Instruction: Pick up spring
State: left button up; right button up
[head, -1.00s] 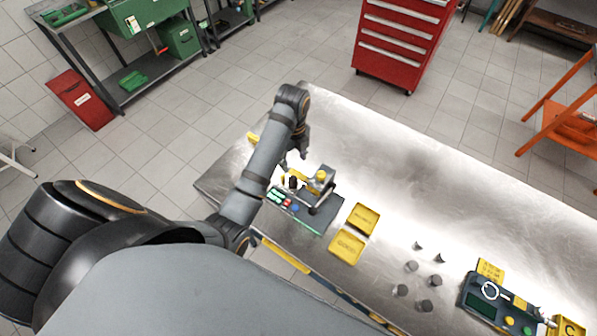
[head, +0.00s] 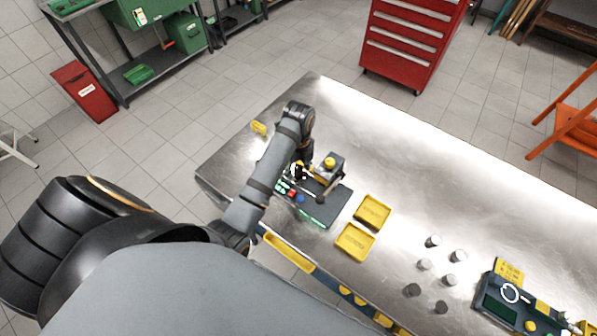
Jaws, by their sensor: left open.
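My left gripper (head: 301,173) points down over the dark tester base (head: 329,207), at the left side of its small press-like stand. It is open. My arm and the stand partly cover the space under the fingers. No spring can be made out clearly; a small dark and light piece shows close to the fingertips, too small to name. My right gripper is out of view.
The yellow trays (head: 355,240) and (head: 373,212) lie right of the tester. Several small grey cylinders (head: 425,265) stand farther right on the metal table (head: 400,150). A dark gauge device (head: 500,312) is at the lower right. The table's far side is clear.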

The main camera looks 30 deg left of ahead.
pick_arm(q)
jog(key=shift+f, duration=0.1)
grip_shut()
dwell(0.3)
